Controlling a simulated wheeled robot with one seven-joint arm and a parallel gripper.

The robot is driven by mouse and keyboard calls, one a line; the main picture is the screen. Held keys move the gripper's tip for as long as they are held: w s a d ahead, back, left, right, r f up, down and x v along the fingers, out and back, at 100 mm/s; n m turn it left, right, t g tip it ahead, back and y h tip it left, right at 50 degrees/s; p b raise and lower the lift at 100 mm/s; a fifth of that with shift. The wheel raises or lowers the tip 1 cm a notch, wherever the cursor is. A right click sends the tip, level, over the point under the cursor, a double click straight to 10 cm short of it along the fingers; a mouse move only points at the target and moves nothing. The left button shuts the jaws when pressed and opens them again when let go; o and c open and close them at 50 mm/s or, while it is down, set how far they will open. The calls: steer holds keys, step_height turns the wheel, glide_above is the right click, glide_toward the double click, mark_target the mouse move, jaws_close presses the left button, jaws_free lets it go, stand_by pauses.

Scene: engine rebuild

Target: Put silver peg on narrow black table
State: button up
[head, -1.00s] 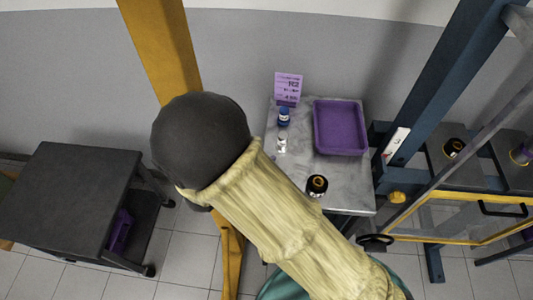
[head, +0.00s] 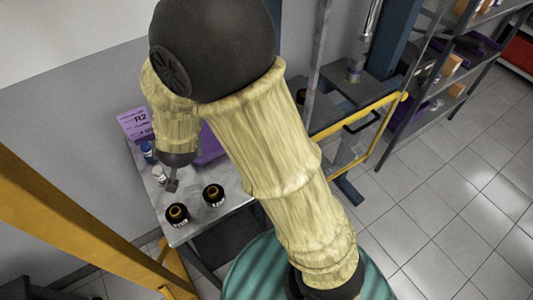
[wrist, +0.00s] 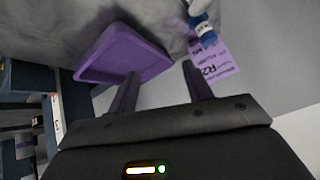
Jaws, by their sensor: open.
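A small shiny silver piece, which looks like the silver peg (head: 158,175), stands on the grey marbled table in the head view, close behind my gripper (head: 172,185). In the wrist view a pale silver shape (wrist: 199,6) is cut off by the top edge, beside a blue-capped bottle (wrist: 207,32). My gripper (wrist: 160,82) is open, with nothing between its fingers. The black table is not clearly in view now; a dark patch at the lower left corner of the head view cannot be identified.
The marbled table (head: 198,222) also carries a purple tray (head: 210,150), a purple sign (head: 136,122) and two black round parts with orange centres (head: 177,214) (head: 213,194). A yellow post (head: 75,225) stands at the left. Shelving stands at the right.

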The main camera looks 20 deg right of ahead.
steer(key=s+d+r+g, duration=0.1)
steer(key=s+d, duration=0.3)
steer(key=d, duration=0.3)
steer(key=s+d+r+n+g+h, duration=0.1)
steer(key=s+d+g, duration=0.1)
steer(key=s+d, duration=0.2)
steer(key=s+d+r+g, duration=0.1)
steer(key=s+d, duration=0.3)
steer(key=d, duration=0.6)
steer(key=shift+s+d+n+g, duration=0.15)
steer(key=shift+d+n+g, duration=0.2)
steer(key=shift+g, duration=0.35)
